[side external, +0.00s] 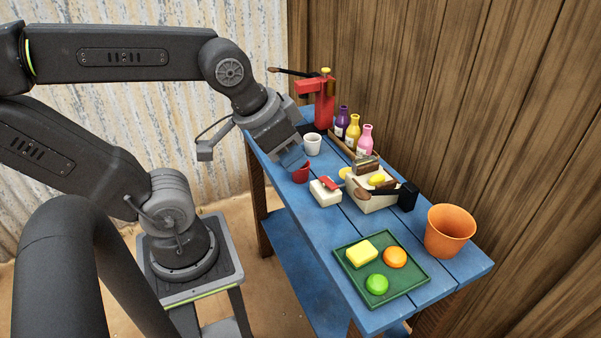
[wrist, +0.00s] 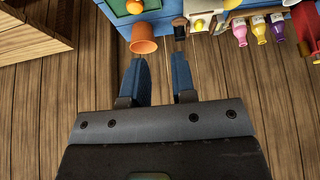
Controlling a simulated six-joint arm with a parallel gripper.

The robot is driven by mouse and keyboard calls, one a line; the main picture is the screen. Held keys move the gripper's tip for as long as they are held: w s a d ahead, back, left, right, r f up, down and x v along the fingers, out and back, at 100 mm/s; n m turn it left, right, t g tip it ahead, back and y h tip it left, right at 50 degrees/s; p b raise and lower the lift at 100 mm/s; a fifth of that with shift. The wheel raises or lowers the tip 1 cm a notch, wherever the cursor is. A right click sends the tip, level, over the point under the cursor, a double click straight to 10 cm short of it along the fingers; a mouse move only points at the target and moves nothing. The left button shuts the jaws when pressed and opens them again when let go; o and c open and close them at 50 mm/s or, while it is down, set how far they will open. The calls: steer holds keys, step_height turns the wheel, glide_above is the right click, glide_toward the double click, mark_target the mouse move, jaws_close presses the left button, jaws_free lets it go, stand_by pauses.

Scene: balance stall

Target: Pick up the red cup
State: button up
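The red cup (side external: 301,175) stands on the blue table near its left long edge in the side view. The red cup cannot be made out in the wrist view.
A white cup (side external: 312,144) stands just behind the red cup. Bottles (side external: 353,132), a red press (side external: 322,105), an orange pot (side external: 449,232) and a green tray (side external: 405,268) share the blue table (side external: 340,225).

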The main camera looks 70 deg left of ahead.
steer(key=w+a+n+g, duration=0.2)
steer(key=w+a, duration=0.4)
steer(key=n+g, duration=0.2)
glide_above(300, 171)
steer(key=d, duration=0.4)
step_height(300, 171, down, 6)
steer(key=a+f+n+g+h, duration=0.1)
steer(key=a+f, duration=0.5)
steer(key=a, duration=0.3)
steer(key=f, duration=0.7)
steer(key=shift+s+d+f, duration=0.25)
steer(key=shift+d+f, duration=0.05)
steer(key=shift+f, duration=0.1)
steer(key=shift+w+d+f, duration=0.1)
steer(key=shift+w+f, duration=0.1)
steer(key=shift+f, duration=1.1)
steer(key=shift+w+f, duration=0.2)
steer(key=shift+f, duration=1.1)
steer(key=shift+c, duration=0.4)
jaws_close()
